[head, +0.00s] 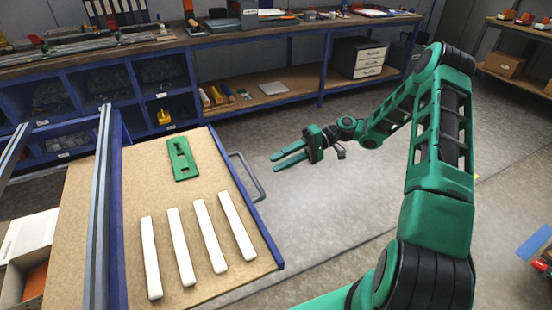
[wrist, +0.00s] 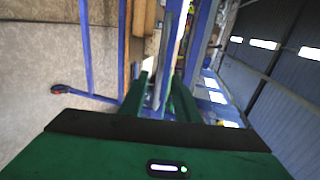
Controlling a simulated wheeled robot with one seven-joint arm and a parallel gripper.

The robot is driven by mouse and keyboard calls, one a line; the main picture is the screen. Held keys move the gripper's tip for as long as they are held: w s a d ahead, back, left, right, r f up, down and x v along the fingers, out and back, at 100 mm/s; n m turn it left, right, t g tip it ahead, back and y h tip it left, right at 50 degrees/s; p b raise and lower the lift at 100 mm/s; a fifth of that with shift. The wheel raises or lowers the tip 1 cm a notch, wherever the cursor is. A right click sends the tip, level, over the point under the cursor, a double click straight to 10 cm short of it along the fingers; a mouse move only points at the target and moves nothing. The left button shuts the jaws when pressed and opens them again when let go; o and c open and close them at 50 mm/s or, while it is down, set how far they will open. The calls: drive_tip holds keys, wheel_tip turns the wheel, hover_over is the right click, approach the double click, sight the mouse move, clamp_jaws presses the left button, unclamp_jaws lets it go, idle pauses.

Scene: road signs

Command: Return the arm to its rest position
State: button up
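My gripper (head: 273,163) hangs over the open floor to the right of the wooden work surface in the head view. Its two green fingers point left and stand apart, with nothing held between them. In the wrist view the fingers of my gripper (wrist: 162,80) also show a gap. My green and black arm rises at the right of the head view, bent at a high elbow, with the forearm reaching down and left.
Several white bars (head: 208,235) and a green plate (head: 182,160) lie on the wooden board (head: 150,190). A grey handle (head: 247,178) juts from its edge near my fingers. A blue-framed bench (head: 322,75) stands behind. The floor (head: 330,215) around my gripper is clear.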

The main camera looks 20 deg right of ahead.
drive_tip(key=s+d+r+m+h, duration=0.2)
drive_tip(key=s+d+r+h, duration=0.3)
drive_tip(key=s, duration=0.6)
drive_tip(key=s+d+r+m+t+h, duration=0.1)
drive_tip(key=s+d+r+m+h, duration=0.2)
drive_tip(key=s, duration=0.8)
drive_tip(key=s+d+r+m+h, duration=0.2)
drive_tip(key=s+d+r+h, duration=0.4)
drive_tip(key=s, duration=0.5)
drive_tip(key=shift+s+d+r+m+t+h, duration=0.3)
drive_tip(key=shift+d+h, duration=0.4)
drive_tip(key=shift+d, duration=0.1)
drive_tip(key=shift+a, duration=0.15)
